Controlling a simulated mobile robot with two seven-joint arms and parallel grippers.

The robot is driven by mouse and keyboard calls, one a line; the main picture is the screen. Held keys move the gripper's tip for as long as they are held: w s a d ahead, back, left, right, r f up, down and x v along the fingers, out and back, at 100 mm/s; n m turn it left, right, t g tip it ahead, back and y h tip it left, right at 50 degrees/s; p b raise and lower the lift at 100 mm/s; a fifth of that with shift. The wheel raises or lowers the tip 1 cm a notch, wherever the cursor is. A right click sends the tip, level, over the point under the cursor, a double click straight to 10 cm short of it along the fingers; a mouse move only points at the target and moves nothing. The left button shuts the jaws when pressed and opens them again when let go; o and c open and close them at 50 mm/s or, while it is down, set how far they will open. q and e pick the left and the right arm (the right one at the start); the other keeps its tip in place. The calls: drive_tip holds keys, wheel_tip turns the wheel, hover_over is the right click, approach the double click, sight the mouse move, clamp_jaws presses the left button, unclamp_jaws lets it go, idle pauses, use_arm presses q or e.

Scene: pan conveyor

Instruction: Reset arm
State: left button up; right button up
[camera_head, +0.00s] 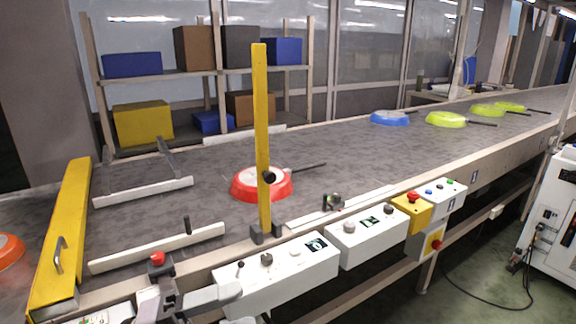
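Neither of my grippers can be made out in this view. A grey and white jointed part (212,296) shows at the bottom edge; I cannot tell whether it belongs to me. A red pan (241,191) with a pale inside lies on the grey conveyor belt (340,155), partly behind an upright yellow post (261,110). Its dark handle points right. A blue pan (388,118) and several yellow-green pans (445,119) lie farther along the belt. Part of an orange pan (8,252) shows at the left edge.
A yellow beam (63,235) crosses the belt at left. White guide rails (150,250) stand on the belt. Control boxes (290,271) with buttons line the front edge. Shelves with boxes (143,123) stand behind. A white machine (556,210) stands at right.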

use_arm(q)
drive_tip(key=w+a+f+n+t+y+p, duration=0.1)
drive_tip(key=a+f+n+t+y, duration=0.5)
drive_tip(key=n, duration=0.5)
drive_tip(key=w+a+f+n+t+y+p, duration=0.1)
drive_tip(key=a+f+n+t+y+p, duration=0.15)
drive_tip(key=f+n+t+y, duration=0.65)
drive_tip(key=s+a+f+n+g+y, duration=0.2)
drive_tip(key=s+a+f+n+g, duration=0.2)
drive_tip(key=s+f+n+g, duration=0.5)
drive_tip(key=s+f+g, duration=0.1)
drive_tip(key=s+f, duration=0.1)
drive_tip(key=s, duration=0.1)
drive_tip(key=shift+f+p, duration=0.3)
drive_tip(key=shift+f, duration=0.1)
